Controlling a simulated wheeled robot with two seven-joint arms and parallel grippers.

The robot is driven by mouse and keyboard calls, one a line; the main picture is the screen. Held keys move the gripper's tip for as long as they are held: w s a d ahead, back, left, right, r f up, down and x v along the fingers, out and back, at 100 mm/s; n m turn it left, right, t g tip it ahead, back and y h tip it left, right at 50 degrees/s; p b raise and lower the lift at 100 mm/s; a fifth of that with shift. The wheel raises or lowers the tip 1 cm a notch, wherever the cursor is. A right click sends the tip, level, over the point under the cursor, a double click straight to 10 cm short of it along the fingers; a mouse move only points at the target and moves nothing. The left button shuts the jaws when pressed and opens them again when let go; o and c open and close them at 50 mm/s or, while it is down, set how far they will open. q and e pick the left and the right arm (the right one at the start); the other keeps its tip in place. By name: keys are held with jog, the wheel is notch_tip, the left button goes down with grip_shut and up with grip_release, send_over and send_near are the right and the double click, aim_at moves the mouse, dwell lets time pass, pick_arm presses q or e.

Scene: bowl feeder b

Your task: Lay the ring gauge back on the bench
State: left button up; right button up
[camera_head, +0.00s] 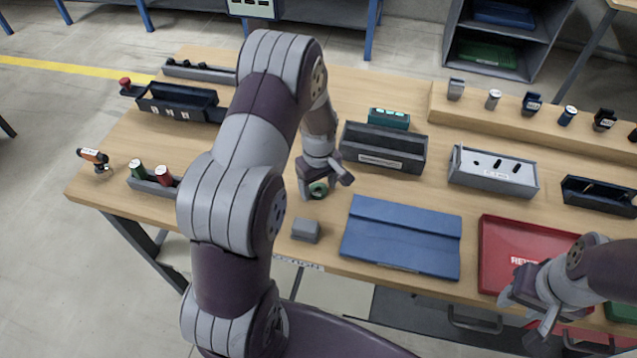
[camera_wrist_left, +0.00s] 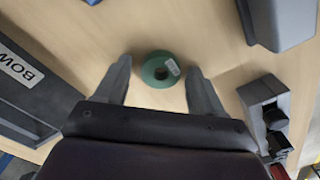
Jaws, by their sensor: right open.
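The ring gauge is a small green ring with a pale label (camera_head: 318,189). It appears to lie on the wooden bench (camera_head: 128,171), below my left gripper. In the left wrist view the ring (camera_wrist_left: 159,69) sits between the two fingertips, with a narrow gap on each side. My left gripper (camera_wrist_left: 160,75) is open and points down at the bench. Whether the ring touches the wood is hard to tell. My right gripper (camera_head: 568,340) is open and empty at the lower right, over the bench's front edge and beside the red tray.
A grey block (camera_head: 305,230) stands just in front of the ring. A blue mat (camera_head: 402,238) and a red tray (camera_head: 500,262) lie to its right. A dark labelled bin (camera_head: 383,148) stands behind right.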

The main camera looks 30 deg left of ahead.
pick_arm(q)
jog(key=shift+r, duration=0.25)
notch_tip(320, 180, up, 12)
jog(key=f+b, duration=0.1)
jog(key=s+d+r+m+t, duration=0.1)
jog(key=s+d+m, duration=0.7)
jog(key=s+m, duration=0.3)
jog(key=s, duration=0.2)
jog(key=shift+s+d+m, duration=0.15)
jog(key=shift+s+m, duration=0.15)
jog(key=shift+m, duration=0.1)
jog(key=shift+s, duration=0.15)
